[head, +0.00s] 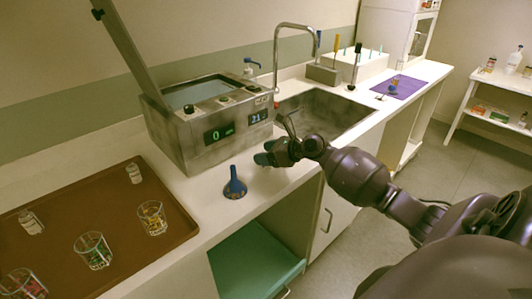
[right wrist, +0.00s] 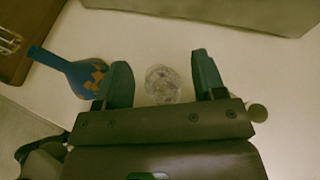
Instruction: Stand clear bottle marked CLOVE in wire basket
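A clear, round glass item (right wrist: 163,84), seen from above, stands on the white counter between the fingers of my right gripper (right wrist: 161,70). No label is readable on it, so I cannot tell if it is the CLOVE bottle. The fingers are apart, with a gap on each side. In the head view my right gripper (head: 273,153) is low over the counter, right of a blue funnel-shaped item, and hides what is between its fingers. Two small clear bottles stand on the brown tray, one at the back (head: 134,173) and one at the left (head: 31,222); their labels are unreadable. I see no wire basket. My left gripper is not in view.
The blue funnel-shaped item (head: 235,184) stands close beside the gripper; it shows left of the fingers in the wrist view (right wrist: 75,75). The brown tray (head: 110,185) also holds several glasses. A metal bath (head: 190,150) with a raised lid stands behind, and a sink (head: 325,115) lies beyond.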

